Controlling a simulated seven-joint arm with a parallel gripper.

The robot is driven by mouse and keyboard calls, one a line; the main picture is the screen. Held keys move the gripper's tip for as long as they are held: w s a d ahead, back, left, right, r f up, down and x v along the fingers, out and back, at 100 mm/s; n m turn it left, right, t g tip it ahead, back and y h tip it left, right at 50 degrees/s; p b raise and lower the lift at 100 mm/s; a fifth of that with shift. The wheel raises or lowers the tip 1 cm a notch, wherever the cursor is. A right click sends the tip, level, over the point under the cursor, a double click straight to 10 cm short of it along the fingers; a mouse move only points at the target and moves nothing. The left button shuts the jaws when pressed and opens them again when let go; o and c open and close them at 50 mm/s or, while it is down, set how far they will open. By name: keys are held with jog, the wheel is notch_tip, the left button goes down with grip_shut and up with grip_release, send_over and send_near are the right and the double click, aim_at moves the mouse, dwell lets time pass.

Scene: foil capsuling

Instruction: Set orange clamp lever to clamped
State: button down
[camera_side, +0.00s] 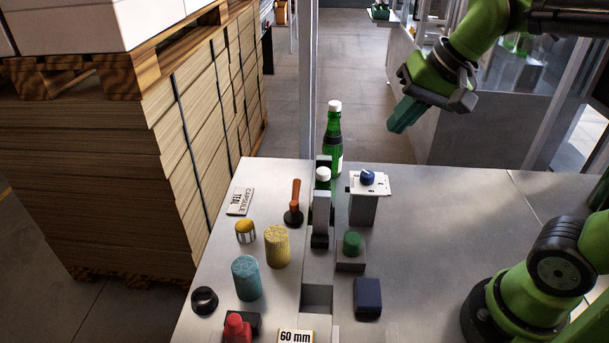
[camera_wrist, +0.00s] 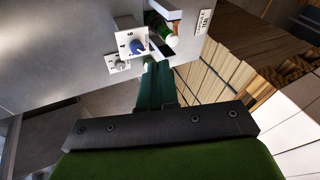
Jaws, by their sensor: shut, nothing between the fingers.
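The orange clamp lever (camera_side: 296,191) stands nearly upright on a round black base on the left half of the table, leaning slightly right at its top. It is left of the grey clamp block that has a white-capped green bottle in it (camera_side: 323,180). My gripper (camera_side: 396,126) is in the air beyond the table's back edge, right of the bottles and well away from the lever. Its teal fingers are shut and empty.
A blue knob (camera_side: 368,177) sits on a white dial plate. A second green bottle (camera_side: 334,140) stands behind the clamp. A green button (camera_side: 352,243), yellow cylinder (camera_side: 277,247), teal cylinder (camera_side: 246,278) and red part (camera_side: 237,328) stand nearer.

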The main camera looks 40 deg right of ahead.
aim_at(295, 199)
jog(key=w+d+f+m+g+h, duration=0.2)
jog(key=w+m+g, duration=0.5)
jog(key=w, duration=1.1)
jog(key=w+a+f+m+h, duration=0.1)
jog(key=w+a+f+m, duration=0.2)
jog(key=f+m, duration=0.2)
jog(key=w+a+f+m+h, duration=0.2)
jog(key=w+a+f+m, duration=0.1)
jog(key=f+m, duration=0.3)
jog(key=shift+w+f+g, duration=0.3)
jog(key=shift+w+f, duration=0.5)
jog(key=x, duration=1)
